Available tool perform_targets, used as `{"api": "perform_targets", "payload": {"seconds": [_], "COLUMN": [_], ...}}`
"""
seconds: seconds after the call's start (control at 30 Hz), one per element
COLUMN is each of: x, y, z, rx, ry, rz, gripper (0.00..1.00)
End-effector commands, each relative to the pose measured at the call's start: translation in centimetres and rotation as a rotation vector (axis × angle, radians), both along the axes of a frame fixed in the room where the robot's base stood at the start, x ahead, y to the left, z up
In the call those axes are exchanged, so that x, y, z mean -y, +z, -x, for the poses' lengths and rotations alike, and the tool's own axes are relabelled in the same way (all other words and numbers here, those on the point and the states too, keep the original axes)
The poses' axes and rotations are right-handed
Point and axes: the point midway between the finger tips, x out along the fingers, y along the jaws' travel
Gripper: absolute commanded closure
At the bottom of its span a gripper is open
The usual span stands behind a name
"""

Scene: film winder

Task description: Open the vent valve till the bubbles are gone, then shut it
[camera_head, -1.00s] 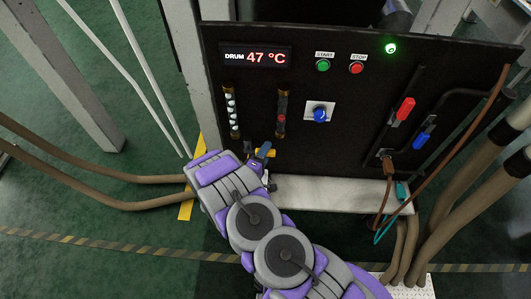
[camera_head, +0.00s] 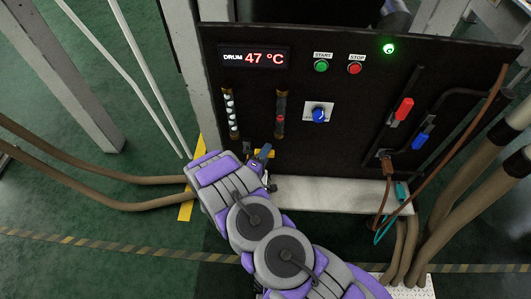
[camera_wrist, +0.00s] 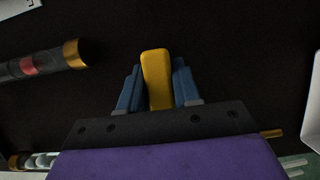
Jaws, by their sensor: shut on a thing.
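The vent valve's yellow handle (camera_wrist: 156,78) stands between the blue fingers of my gripper (camera_wrist: 158,88) in the wrist view, with a finger on each side. My gripper is shut on this handle. In the head view only a little of the yellow handle (camera_head: 269,153) shows low on the black panel, beside a blue fingertip; my arm hides the rest of the valve. The left sight tube (camera_head: 232,114) above holds several pale bubbles. Its end with pale bubbles also shows at the lower left of the wrist view (camera_wrist: 42,160).
A second sight tube (camera_head: 280,115) with a red mark stands to the right. The panel carries a blue knob (camera_head: 319,115), green start (camera_head: 321,66) and red stop (camera_head: 355,68) buttons, red (camera_head: 404,108) and blue (camera_head: 421,139) handles. The drum display (camera_head: 253,58) reads 47 °C.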

Motion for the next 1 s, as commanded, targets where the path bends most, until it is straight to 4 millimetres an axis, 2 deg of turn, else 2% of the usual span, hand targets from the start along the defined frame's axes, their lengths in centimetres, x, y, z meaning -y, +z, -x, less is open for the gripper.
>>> {"api": "perform_targets", "payload": {"seconds": [0.27,0.47,1.0], "x": [-0.2,-0.4,-1.5], "y": [-0.2,-0.8,-4.1], "z": [0.0,0.0,0.0], "rx": [-0.002,0.001,0.015], "ry": [0.005,0.007,0.005], "rz": [-0.02,-0.104,-0.583], "gripper": [1.0,1.0,1.0]}}
